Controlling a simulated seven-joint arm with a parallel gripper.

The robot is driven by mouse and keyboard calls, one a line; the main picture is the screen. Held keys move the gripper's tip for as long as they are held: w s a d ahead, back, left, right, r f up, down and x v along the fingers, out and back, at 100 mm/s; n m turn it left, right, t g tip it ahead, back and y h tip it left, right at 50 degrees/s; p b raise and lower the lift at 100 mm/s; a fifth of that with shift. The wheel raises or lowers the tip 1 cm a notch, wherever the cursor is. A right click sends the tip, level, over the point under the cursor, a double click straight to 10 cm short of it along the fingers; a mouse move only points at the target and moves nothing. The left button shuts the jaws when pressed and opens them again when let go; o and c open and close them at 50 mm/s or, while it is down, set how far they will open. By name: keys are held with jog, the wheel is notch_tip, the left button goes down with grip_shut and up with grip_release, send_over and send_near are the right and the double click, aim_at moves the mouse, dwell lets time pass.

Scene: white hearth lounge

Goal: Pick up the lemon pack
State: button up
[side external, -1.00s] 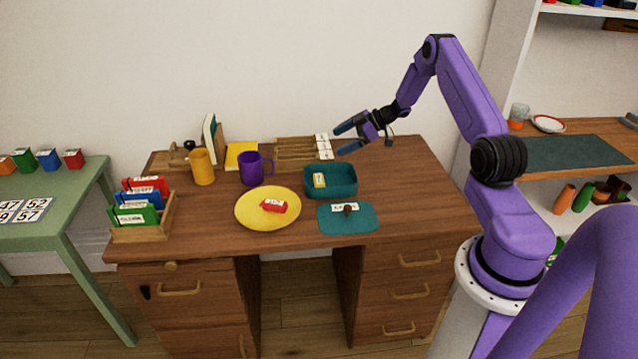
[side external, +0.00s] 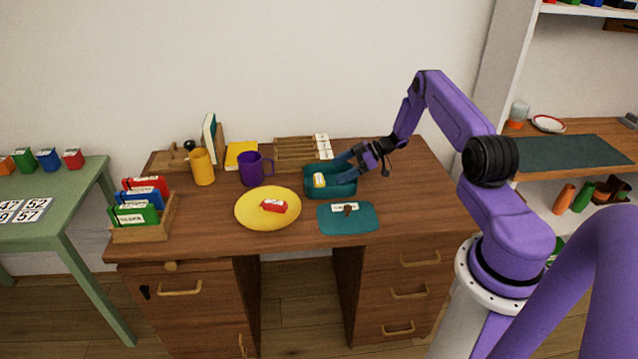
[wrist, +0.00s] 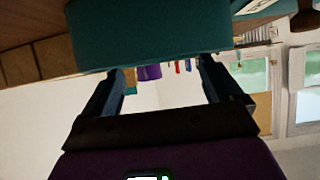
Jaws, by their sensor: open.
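A small yellow pack with a white label (side external: 319,181), which looks like the lemon pack, stands inside the teal box (side external: 341,189) at its left end. Its label is too small to read. My gripper (side external: 345,166) is open and empty, over the right and back part of the box, to the right of the pack. In the wrist view my open fingers (wrist: 160,85) point past the teal box wall (wrist: 150,30), which fills the upper middle. I cannot make out the pack clearly there.
A teal lid (side external: 348,222) lies in front of the box. A yellow plate (side external: 250,212) with a red pack (side external: 273,206) is at its left. A purple mug (side external: 251,170) and a wooden rack (side external: 295,152) stand behind. The desk's right side (side external: 420,190) is clear.

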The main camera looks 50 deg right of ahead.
aim_at(321, 178)
jog(key=shift+x, duration=3.5)
jog(key=c, duration=0.7)
